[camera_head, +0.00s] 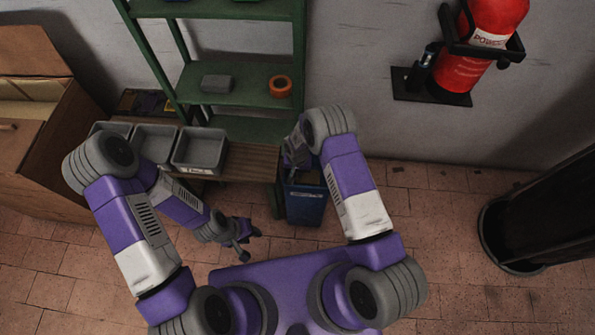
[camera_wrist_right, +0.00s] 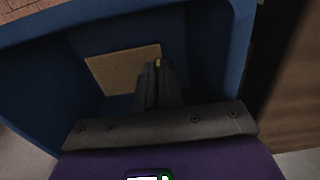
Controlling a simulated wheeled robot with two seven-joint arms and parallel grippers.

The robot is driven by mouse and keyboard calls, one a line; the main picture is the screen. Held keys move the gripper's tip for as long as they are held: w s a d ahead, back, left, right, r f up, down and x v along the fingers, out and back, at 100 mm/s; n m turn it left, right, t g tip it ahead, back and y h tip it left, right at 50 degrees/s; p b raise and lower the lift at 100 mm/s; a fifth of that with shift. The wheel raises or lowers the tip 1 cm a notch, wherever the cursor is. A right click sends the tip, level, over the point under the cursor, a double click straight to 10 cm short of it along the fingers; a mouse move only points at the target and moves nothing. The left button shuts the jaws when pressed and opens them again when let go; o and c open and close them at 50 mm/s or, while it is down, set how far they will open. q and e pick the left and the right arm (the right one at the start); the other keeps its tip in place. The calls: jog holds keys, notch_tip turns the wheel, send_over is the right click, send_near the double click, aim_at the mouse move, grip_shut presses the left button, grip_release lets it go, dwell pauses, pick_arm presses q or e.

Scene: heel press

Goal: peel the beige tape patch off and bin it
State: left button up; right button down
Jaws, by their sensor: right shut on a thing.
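The beige tape patch (camera_wrist_right: 112,72) is a flat square in the right wrist view, inside the outline of the blue bin. My right gripper (camera_wrist_right: 158,68) is shut on its right edge, and the fingers cover part of that edge. The blue bin (camera_head: 306,209) stands on the floor against the wooden bench, with my right gripper (camera_head: 297,165) at its opening, partly hidden by my arm. Its blue wall also shows in the right wrist view (camera_wrist_right: 40,75). My left gripper (camera_head: 243,240) hangs low, left of the bin and apart from it; its jaws are too small to read.
Grey trays (camera_head: 199,152) stand on the wooden bench (camera_head: 245,164) left of the bin. A green shelf (camera_head: 222,65) behind holds an orange tape roll (camera_head: 280,86) and a grey block (camera_head: 215,83). A red extinguisher (camera_head: 465,70) hangs on the wall.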

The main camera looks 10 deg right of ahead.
dwell(0.3)
jog(key=c, duration=1.2)
grip_release()
jog(key=shift+o, duration=0.4)
jog(key=o, duration=0.4)
jog(key=shift+a+r+p, duration=0.1)
jog(key=shift+r+p, duration=2.15)
jog(key=shift+r, duration=1.3)
jog(key=shift+f, duration=0.1)
